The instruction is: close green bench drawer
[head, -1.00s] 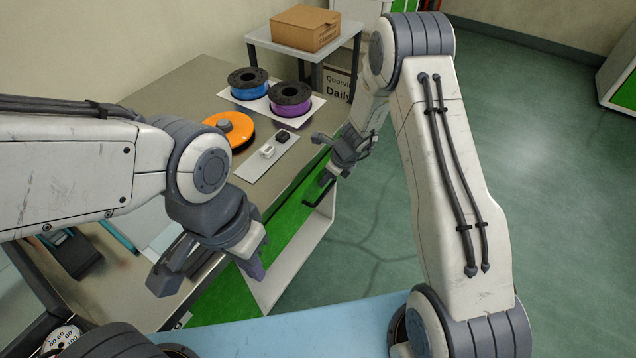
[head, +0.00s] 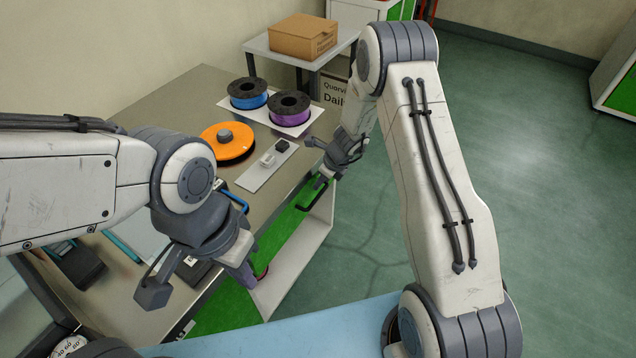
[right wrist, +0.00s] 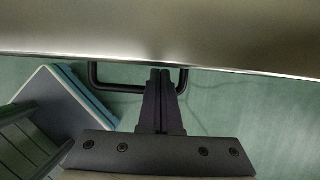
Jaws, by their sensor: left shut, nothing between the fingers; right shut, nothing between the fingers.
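The green bench drawer shows in the head view as a green strip along the bench's front side with a pale panel (head: 297,262) standing out from it. A black bar handle (head: 312,203) is at its far end. My right gripper (head: 323,178) is shut and empty beside this handle. In the right wrist view, the shut fingers (right wrist: 162,76) overlap the handle (right wrist: 112,89); contact cannot be told. My left gripper (head: 247,274) is shut and empty by the bench's near front edge, covering part of the drawer. How far the drawer stands out is partly hidden.
The bench top (head: 190,97) holds an orange spool (head: 228,150), a blue spool (head: 248,92), a purple spool (head: 289,106) and a pale plate (head: 262,176) with small blocks. A cardboard box (head: 304,38) sits on a side table behind. Green floor (head: 540,180) to the right is clear.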

